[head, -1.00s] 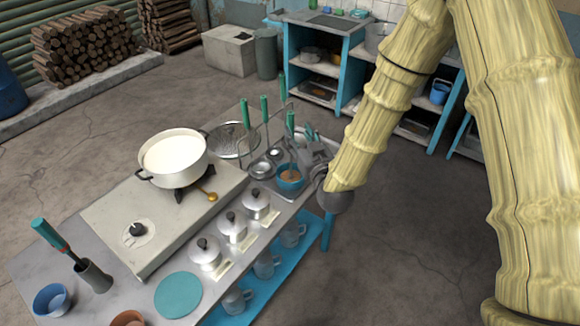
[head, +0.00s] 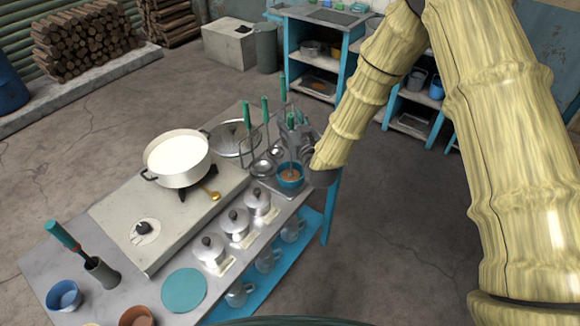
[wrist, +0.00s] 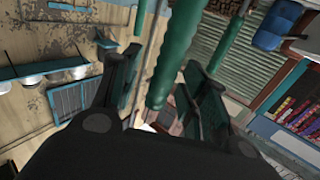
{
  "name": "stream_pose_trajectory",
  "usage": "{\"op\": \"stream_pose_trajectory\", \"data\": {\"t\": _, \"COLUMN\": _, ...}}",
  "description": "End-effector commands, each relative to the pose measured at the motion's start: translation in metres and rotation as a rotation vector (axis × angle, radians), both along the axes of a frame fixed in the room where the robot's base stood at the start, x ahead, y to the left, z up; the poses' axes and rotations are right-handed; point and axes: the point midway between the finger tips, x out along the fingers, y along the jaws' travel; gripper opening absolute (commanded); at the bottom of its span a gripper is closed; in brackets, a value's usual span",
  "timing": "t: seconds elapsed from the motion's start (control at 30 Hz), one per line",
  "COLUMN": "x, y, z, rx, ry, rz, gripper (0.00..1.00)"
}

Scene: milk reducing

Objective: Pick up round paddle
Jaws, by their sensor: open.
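My gripper (head: 291,142) is at the far right end of the metal table, among the green-handled utensils. In the wrist view my gripper (wrist: 160,92) is open, with a green handle (wrist: 174,60) hanging between its two fingers. A second green handle (wrist: 232,38) shows to the right, beyond the right finger. In the head view upright green handles (head: 265,108) stand left of my gripper. The working ends of the utensils are small or hidden, so I cannot tell which one is the round paddle.
A white pot of milk (head: 178,160) stands on the stove. A blue bowl with brown contents (head: 290,177) is just below my gripper. Several lidded pots (head: 235,223) line the table front. A green-handled tool (head: 64,237) leans in a dark holder at the left.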

Motion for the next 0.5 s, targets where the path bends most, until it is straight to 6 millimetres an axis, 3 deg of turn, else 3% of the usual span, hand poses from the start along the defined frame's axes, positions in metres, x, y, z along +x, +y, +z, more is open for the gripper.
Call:
{"op": "stream_pose_trajectory", "data": {"t": 0.13, "x": -0.0003, "y": 0.0001, "z": -0.0005, "rx": 0.0, "ry": 0.0, "rz": 0.0, "gripper": 0.44}}
{"op": "stream_pose_trajectory", "data": {"t": 0.37, "x": -0.0004, "y": 0.0002, "z": -0.0004, "rx": 0.0, "ry": 0.0, "rz": 0.0, "gripper": 0.04}}
{"op": "stream_pose_trajectory", "data": {"t": 0.5, "x": -0.0002, "y": 0.0002, "z": 0.0001, "rx": 0.0, "ry": -0.001, "rz": 0.0, "gripper": 0.0}}
